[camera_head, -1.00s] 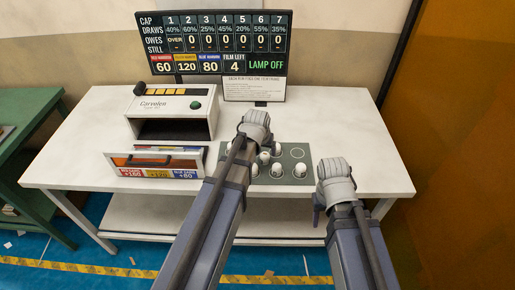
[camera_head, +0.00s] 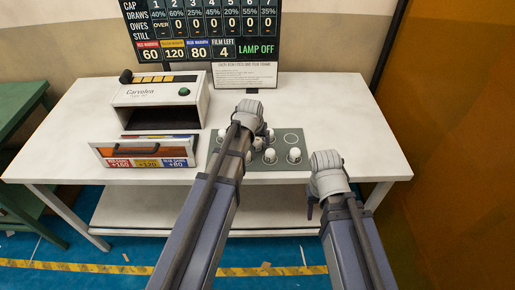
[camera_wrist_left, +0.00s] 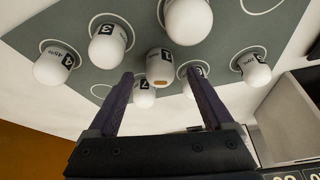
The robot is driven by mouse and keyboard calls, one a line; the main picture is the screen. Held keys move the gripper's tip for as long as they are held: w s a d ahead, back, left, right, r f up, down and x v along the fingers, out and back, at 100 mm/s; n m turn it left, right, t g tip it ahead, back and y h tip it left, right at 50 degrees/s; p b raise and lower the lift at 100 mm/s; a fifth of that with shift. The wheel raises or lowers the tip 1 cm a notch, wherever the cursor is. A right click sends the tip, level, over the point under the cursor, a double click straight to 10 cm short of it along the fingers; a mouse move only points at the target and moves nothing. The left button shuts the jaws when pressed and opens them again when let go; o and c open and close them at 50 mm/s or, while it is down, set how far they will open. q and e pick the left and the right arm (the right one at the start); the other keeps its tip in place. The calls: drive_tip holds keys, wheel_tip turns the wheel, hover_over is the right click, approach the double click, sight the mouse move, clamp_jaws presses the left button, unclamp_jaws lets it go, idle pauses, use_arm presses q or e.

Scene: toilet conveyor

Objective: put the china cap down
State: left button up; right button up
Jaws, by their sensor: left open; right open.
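Several white china caps with black number labels stand on a dark green mat (camera_head: 300,150) marked with white rings; one front-right cap (camera_head: 294,155) shows clearly. In the left wrist view, one cap (camera_wrist_left: 160,62) with a brown spot on its end lies between the spread fingertips of my left gripper (camera_wrist_left: 160,76). I cannot tell whether it touches the mat. Other caps (camera_wrist_left: 108,45) surround it closely. In the head view my left gripper (camera_head: 249,118) is over the mat, its fingers hidden. My right gripper (camera_head: 313,205) is open, off the table's front right.
An oven-like machine (camera_head: 160,95) with an open slot and a front tray (camera_head: 145,152) stands left of the mat. A score board (camera_head: 200,25) and a paper sign (camera_head: 245,76) stand behind. An empty ring (camera_head: 291,139) shows on the mat. The table's right side (camera_head: 350,130) is clear.

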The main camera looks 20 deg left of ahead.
use_arm(q)
drive_tip(key=b+x, duration=0.1)
drive_tip(key=x, duration=0.1)
drive_tip(key=shift+w+f, duration=0.1)
drive_tip(key=shift+f, duration=0.2)
drive_tip(key=shift+r, duration=0.1)
clamp_jaws()
idle(0.3)
